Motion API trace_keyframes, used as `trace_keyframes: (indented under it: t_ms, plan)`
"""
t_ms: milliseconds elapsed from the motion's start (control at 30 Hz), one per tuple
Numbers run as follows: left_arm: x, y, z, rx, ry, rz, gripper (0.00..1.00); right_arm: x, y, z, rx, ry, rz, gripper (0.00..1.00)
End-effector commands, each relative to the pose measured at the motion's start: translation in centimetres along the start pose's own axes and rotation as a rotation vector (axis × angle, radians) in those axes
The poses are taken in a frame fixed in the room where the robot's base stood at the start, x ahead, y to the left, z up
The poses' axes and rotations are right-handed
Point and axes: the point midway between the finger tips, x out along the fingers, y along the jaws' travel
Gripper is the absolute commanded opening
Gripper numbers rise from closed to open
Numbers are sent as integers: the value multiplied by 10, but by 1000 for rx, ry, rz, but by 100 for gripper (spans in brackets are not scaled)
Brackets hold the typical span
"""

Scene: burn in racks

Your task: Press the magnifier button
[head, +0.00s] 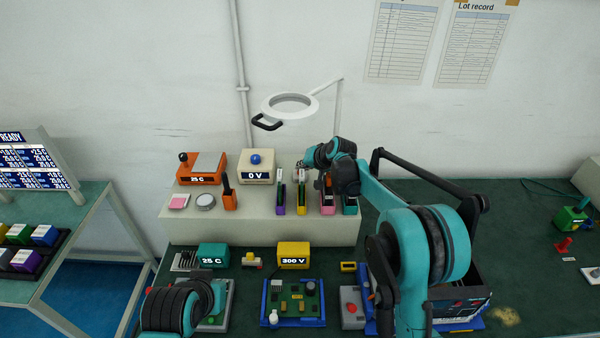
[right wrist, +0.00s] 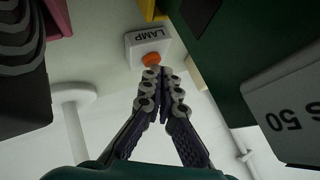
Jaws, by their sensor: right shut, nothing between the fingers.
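The magnifier button is an orange cap (right wrist: 151,58) on a small white box labelled LAMP (right wrist: 148,44) in the right wrist view. My right gripper (right wrist: 160,72) is shut and empty, with its fingertips right at the lower edge of the cap; I cannot tell whether they touch. In the head view my right gripper (head: 300,168) is over the back shelf, and the arm and wrist hide the box. The magnifier (head: 290,106), a white ring with a black handle, hangs above the shelf. My left arm is at the lower left; its fingers cannot be made out.
The raised shelf (head: 270,229) holds an orange 25 C unit (head: 203,165), a 0 V box (head: 257,168) and several coloured slotted holders beside my right gripper. A yellow 300 V box (head: 293,254) and a circuit board (head: 293,300) are in front.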

Motion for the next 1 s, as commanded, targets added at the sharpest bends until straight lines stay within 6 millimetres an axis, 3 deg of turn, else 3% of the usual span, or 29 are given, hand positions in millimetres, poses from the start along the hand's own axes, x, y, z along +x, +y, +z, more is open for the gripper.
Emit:
trace_keyframes:
  t_ms: [600,1000]
  plan:
    - [3,0,2,0,0,0,0,6,3,7,2,-8,0,0]
    - [-7,0,-5,0,0,0,0,-8,-7,-3,1,-5,0,0]
